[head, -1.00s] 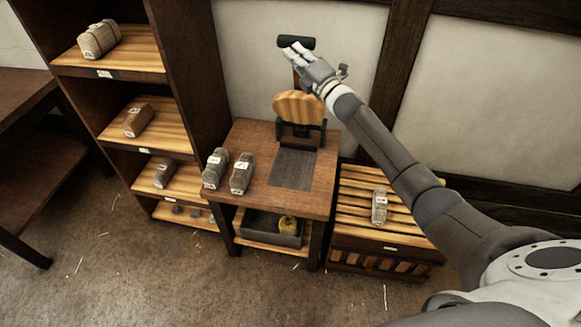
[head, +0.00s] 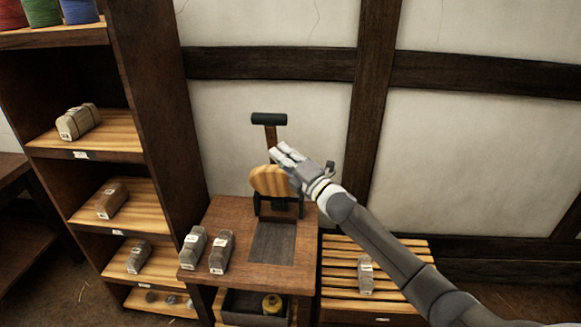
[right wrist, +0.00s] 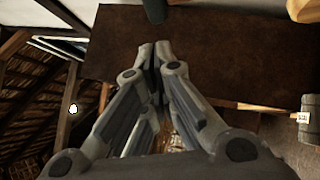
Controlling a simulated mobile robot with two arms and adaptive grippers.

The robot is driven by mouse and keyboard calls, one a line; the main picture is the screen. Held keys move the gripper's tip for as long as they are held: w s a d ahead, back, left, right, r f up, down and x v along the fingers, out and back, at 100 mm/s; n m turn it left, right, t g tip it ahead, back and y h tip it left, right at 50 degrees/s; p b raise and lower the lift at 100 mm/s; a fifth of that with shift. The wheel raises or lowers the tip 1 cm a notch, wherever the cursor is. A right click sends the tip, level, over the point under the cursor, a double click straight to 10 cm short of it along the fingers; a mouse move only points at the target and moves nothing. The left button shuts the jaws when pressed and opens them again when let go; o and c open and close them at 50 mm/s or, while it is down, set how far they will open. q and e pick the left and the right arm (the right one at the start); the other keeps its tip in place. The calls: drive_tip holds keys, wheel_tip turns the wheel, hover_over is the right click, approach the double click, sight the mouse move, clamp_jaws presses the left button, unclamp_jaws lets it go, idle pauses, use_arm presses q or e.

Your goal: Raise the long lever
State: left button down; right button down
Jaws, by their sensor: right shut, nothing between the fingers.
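The long lever has a dark crossbar handle (head: 269,119) on a brown wooden shaft (head: 271,136). It stands upright behind a rounded striped wooden piece (head: 268,181) on a small dark wooden stand. My right gripper (head: 281,151) is shut and empty. In the head view it sits just below the handle, overlapping the lower shaft; I cannot tell whether it touches. In the right wrist view the closed fingertips (right wrist: 155,50) point at a brown surface, with a dark cylinder end above them, perhaps the handle. My left gripper is not in view.
Two labelled grey weights (head: 221,252) stand on the stand's top (head: 212,219). A shelf unit (head: 160,110) with labelled blocks rises at left. A slatted crate (head: 400,264) with another weight is at right. The wall is close behind the lever.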

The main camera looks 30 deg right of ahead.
drive_tip(key=v, duration=0.4)
drive_tip(key=shift+s+a+b, duration=0.1)
drive_tip(key=shift+a+b, duration=0.05)
drive_tip(key=shift+b, duration=0.25)
